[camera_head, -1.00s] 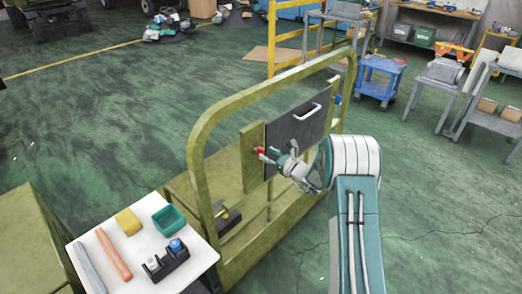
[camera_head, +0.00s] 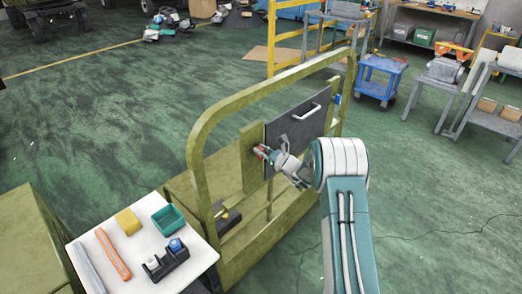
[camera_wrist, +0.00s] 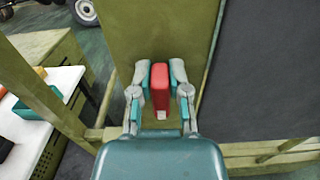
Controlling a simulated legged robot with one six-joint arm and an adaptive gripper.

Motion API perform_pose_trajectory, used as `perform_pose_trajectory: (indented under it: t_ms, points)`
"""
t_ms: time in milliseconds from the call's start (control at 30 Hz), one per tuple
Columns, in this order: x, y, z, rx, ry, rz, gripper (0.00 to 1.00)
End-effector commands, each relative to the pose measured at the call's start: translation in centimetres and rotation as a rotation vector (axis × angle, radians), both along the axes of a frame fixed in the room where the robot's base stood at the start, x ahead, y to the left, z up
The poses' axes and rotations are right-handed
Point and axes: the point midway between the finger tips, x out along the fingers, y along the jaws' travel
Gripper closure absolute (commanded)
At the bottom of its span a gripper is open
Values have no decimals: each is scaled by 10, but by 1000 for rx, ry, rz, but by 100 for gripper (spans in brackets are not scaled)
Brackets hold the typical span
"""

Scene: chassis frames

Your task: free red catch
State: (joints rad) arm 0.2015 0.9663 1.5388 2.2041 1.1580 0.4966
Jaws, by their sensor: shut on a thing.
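The red catch (camera_wrist: 161,84) is a small upright red block on the olive-green post plate (camera_wrist: 150,30) beside the dark panel. My gripper (camera_wrist: 160,90) is in front of it in the wrist view, with one finger on each side, shut on the catch. In the head view my gripper (camera_head: 266,153) reaches the left edge of the dark grey panel (camera_head: 300,128), and only a bit of red shows between its fingers. The panel stands closed in the green frame and has a white handle (camera_head: 307,112). The contact faces of the fingers are partly hidden.
A green tubular frame (camera_head: 203,128) surrounds the panel. A white table (camera_head: 126,278) at lower left holds a teal bin (camera_head: 169,219), a yellow block (camera_head: 128,221) and a black holder (camera_head: 166,262). A blue cart (camera_head: 379,78) stands behind right. The floor between is open.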

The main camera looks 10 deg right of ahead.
Motion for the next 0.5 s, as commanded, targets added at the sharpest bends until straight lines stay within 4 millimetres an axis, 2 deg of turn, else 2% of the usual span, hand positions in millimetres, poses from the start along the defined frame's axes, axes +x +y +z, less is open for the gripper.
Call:
perform_pose_trajectory:
  t_ms: [267, 500]
  points:
    - [0, 1, 1, -63, -47, -1, 100]
    - [-2, 4, 0, -206, -152, -2, 100]
